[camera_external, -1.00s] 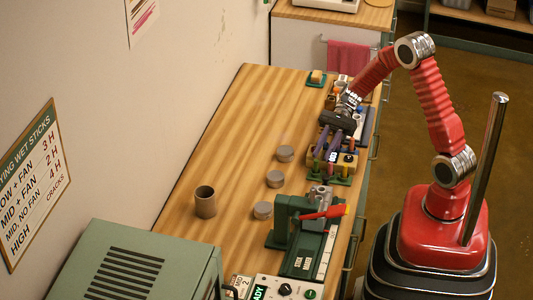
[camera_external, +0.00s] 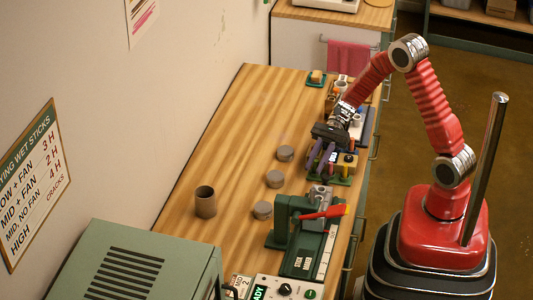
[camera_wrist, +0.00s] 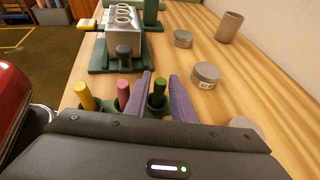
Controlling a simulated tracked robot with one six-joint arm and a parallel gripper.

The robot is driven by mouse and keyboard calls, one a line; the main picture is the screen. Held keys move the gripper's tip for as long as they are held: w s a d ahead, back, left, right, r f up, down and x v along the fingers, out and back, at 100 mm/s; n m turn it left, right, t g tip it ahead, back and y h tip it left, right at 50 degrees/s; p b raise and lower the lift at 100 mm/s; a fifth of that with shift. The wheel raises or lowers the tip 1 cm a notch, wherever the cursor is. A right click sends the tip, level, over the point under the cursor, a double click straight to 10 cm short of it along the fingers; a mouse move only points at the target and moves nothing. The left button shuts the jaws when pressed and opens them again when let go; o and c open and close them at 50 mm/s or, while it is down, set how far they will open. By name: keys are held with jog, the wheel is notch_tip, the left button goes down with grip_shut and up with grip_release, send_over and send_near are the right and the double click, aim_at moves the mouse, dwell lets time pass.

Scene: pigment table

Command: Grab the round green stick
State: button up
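The round green stick (camera_wrist: 158,93) stands upright in the wrist view, at the right end of a short row of sticks. My gripper (camera_wrist: 161,90) has two purple ribbed fingers, spread apart with one on each side of the green stick as seen from the wrist. A gap shows between the stick and the right finger; whether the left finger touches it I cannot tell. The stick's lower part is hidden behind my gripper body. In the external view my gripper (camera_external: 319,156) points down over the stick stand, and the green stick cannot be made out there.
A pink stick (camera_wrist: 124,94) stands close left of my left finger, and a yellow stick (camera_wrist: 85,96) beyond it. Lidded tins (camera_wrist: 206,75) and a brown cup (camera_external: 205,201) are on the wooden table (camera_external: 235,130). A green press (camera_external: 290,220) stands nearer the external camera.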

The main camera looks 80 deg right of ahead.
aim_at(316, 160)
jog(key=shift+c, duration=0.5)
grip_shut()
notch_tip(316, 160, up, 10)
dwell(0.8)
dwell(0.4)
